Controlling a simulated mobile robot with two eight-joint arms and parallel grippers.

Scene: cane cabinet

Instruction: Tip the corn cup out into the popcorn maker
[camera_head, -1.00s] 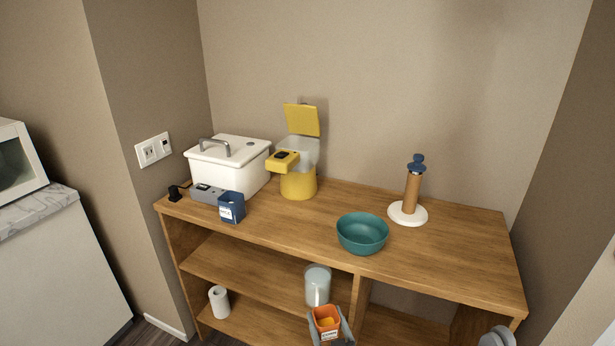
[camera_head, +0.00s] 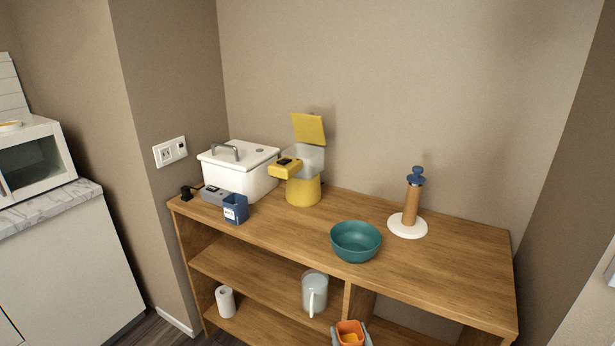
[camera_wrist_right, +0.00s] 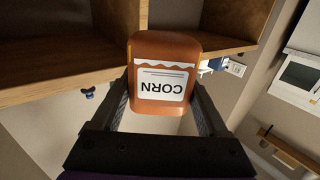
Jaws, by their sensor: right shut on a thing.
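The orange corn cup (camera_head: 349,329) shows at the bottom edge of the head view, with yellow contents inside. My right gripper (camera_head: 350,341) is shut on it, in front of the cabinet and below its top. In the right wrist view the cup (camera_wrist_right: 164,60) sits between both fingers, its label reading CORN upside down in that picture. The popcorn maker (camera_head: 303,190) stands at the back of the cabinet top, yellow with a clear chamber and its yellow lid (camera_head: 309,129) raised. The cup is well apart from it. My left gripper is not in view.
A pitcher (camera_head: 314,292) is on the shelf below.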

